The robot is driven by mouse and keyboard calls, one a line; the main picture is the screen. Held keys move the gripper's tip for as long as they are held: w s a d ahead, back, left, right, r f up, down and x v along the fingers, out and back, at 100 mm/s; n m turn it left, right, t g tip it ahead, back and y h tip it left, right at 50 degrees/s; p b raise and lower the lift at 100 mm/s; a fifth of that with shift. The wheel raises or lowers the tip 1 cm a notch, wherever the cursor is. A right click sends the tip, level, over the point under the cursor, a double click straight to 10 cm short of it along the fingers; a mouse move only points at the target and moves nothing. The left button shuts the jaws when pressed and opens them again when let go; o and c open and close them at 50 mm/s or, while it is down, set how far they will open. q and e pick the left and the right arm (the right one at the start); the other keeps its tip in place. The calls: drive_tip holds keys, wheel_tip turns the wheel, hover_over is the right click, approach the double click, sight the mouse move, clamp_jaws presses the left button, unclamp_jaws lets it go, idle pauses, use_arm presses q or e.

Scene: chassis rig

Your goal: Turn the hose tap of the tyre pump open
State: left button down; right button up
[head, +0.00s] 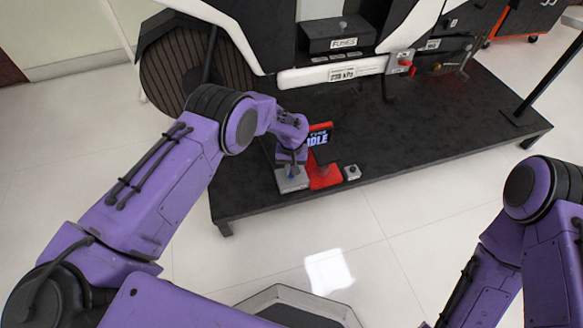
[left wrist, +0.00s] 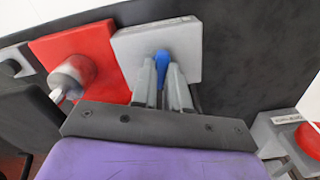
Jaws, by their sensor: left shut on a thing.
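The blue tap handle (left wrist: 162,62) stands on a grey square plate (left wrist: 190,42) in the left wrist view. My left gripper (left wrist: 163,82) is shut on this handle, with a finger on either side of it. In the head view my left gripper (head: 291,170) is over the grey plate (head: 293,185) at the front of the black platform, and the handle is hidden there. A round metal fitting (left wrist: 73,78) sits on the red plate (left wrist: 85,42). My right gripper is out of view.
The black platform (head: 430,140) carries a vehicle rig with a wheel (head: 177,65) and a fuse box (head: 338,35) behind. A small grey box (head: 352,173) stands right of the red plate. A grey box with a red button (left wrist: 309,139) is at right in the wrist view.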

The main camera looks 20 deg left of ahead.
use_arm(q)
drive_tip(key=m, duration=0.3)
drive_tip(key=shift+m, duration=0.3)
drive_tip(key=m, duration=0.3)
drive_tip(key=shift+m, duration=0.3)
drive_tip(key=m, duration=0.6)
drive_tip(key=shift+m, duration=0.4)
drive_tip(key=c, duration=1.1)
unclamp_jaws()
wheel_tip(320, 180, up, 10)
drive_tip(key=p, duration=0.4)
drive_tip(key=shift+r, duration=0.25)
